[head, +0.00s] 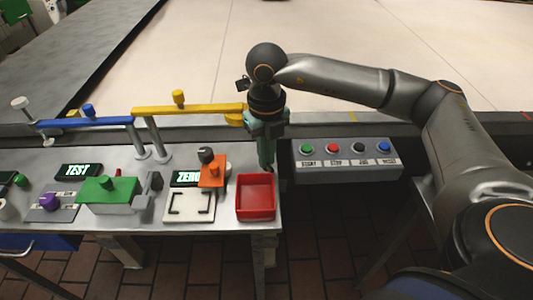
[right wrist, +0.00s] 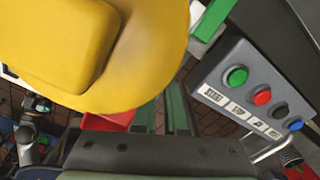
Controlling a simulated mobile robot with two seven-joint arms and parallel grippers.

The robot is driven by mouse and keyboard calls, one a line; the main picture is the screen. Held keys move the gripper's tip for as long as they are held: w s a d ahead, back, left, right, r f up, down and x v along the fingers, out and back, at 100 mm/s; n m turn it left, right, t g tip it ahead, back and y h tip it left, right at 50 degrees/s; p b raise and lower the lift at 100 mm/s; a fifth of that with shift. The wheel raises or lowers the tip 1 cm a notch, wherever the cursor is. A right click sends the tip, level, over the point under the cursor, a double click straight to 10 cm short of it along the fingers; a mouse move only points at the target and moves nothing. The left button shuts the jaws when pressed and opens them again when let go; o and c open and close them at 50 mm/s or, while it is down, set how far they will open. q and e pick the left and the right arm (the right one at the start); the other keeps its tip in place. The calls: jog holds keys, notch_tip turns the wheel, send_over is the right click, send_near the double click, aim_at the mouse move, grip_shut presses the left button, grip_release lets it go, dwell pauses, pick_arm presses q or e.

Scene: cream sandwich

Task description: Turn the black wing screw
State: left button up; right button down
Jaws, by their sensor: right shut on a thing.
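No black wing screw shows clearly. A dark round knob (head: 206,155) stands on the orange block (head: 212,172) in the head view, but I cannot tell if it is the screw. My right gripper (head: 267,164) points down by the table's right end, just right of the yellow bar's end (head: 235,118) and above the back edge of the red tray (head: 256,196). Its greenish fingers also show in the right wrist view (right wrist: 165,112), partly behind a large yellow part (right wrist: 120,60). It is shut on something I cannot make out. My left gripper is not in view.
A button box (head: 346,160) stands right of the gripper. A green block (head: 107,190), a white plate (head: 190,206) and the blue bar (head: 85,123) are to the left. A pale floor lies behind. The table's right edge ends beside the red tray.

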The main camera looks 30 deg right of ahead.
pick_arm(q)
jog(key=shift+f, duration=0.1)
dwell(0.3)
pick_arm(e)
jog(key=shift+f+n+b, duration=0.1)
jog(key=shift+n+b, duration=0.4)
jog(key=shift+n, duration=0.3)
jog(key=shift+n+b, duration=0.4)
jog(key=shift+n, duration=1)
jog(key=c, duration=1.1)
grip_release()
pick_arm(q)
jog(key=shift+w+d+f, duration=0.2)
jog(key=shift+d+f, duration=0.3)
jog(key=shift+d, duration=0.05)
pick_arm(e)
jog(key=shift+o, duration=0.7)
